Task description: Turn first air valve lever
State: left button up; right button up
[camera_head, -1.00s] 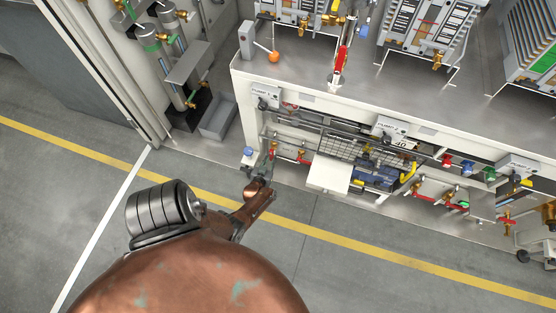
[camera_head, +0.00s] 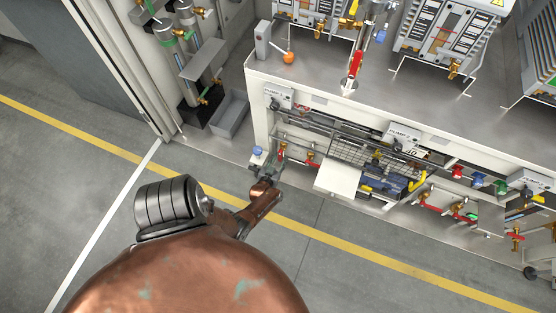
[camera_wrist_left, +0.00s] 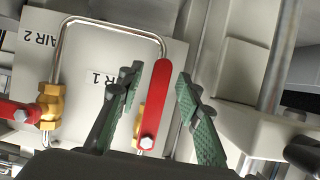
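In the left wrist view a red valve lever (camera_wrist_left: 155,105) stands between the two green-padded fingers of my left gripper (camera_wrist_left: 160,72). The gripper is open, with a gap visible on each side of the lever. The partly hidden label behind the lever reads "R 1". A second red lever (camera_wrist_left: 15,112) on a brass valve (camera_wrist_left: 50,105) sits at the left, beside a label reading "AIR 2". In the head view my left gripper (camera_head: 269,172) is at the left end of the bench's lower front, by small red levers. My right gripper is not in view.
The white bench (camera_head: 258,110) has pumps on top and pipes, valves and a wire basket (camera_head: 350,158) below. A white panel (camera_head: 338,177) juts out right of my gripper. A grey bin (camera_head: 229,113) stands at the left. The floor in front is clear.

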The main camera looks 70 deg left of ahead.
aim_at(279, 159)
pick_arm(q)
jog(key=v, duration=0.6)
jog(key=shift+s, duration=0.1)
jog(key=shift+s+d+r, duration=0.3)
jog(key=shift+s+d, duration=0.05)
jog(key=shift+s, duration=0.05)
